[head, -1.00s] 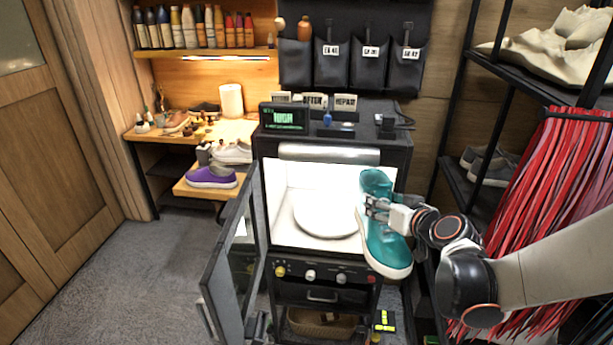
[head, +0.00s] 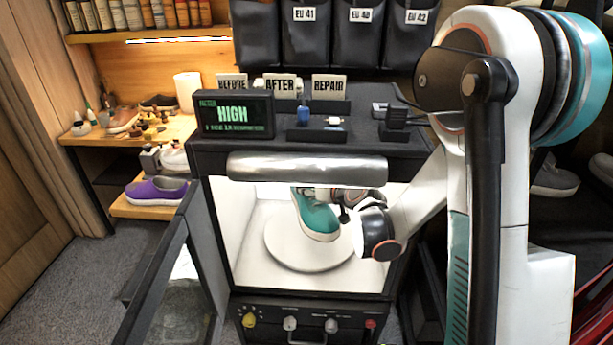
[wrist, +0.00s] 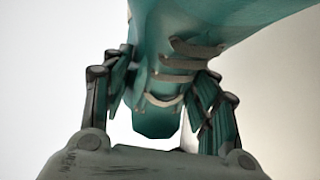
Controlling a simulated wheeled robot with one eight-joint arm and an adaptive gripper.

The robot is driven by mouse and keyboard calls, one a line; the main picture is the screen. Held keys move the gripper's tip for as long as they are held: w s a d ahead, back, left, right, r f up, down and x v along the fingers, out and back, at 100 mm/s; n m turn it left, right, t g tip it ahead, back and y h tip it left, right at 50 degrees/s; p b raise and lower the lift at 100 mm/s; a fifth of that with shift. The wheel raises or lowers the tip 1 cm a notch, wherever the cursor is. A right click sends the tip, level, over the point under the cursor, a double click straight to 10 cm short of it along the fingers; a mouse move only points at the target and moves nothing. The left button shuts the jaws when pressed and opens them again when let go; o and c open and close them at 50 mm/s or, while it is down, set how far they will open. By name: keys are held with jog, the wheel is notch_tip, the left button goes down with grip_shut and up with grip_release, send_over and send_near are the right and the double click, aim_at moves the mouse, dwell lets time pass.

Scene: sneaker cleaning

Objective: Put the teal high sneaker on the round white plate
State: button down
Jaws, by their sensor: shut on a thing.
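The teal high sneaker (head: 317,217) is inside the lit white chamber of the black cabinet, over the round white plate (head: 284,252). My gripper (wrist: 165,85) is shut on the sneaker, with a finger on each side near its laces in the wrist view. In the head view the gripper is mostly hidden behind my wrist and the sneaker. The sneaker's pale toe end points down toward the front of the plate. I cannot tell whether its sole touches the plate.
The cabinet door (head: 168,270) stands open at left. A silver bar (head: 307,170) crosses the top of the chamber opening. A display reading HIGH (head: 232,115) stands on top. A purple shoe (head: 157,191) sits on a low shelf at left. Knobs (head: 290,323) line the front below.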

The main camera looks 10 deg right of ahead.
aim_at(327, 210)
jog(key=shift+w+f, duration=0.15)
jog(key=shift+f+b, duration=2.15)
jog(key=shift+f, duration=1.1)
jog(key=shift+f, duration=0.5)
jog(key=c, duration=0.6)
grip_release()
jog(key=shift+o, duration=0.2)
jog(key=v, duration=0.7)
jog(key=shift+s+r, duration=0.1)
jog(key=shift+s, duration=0.2)
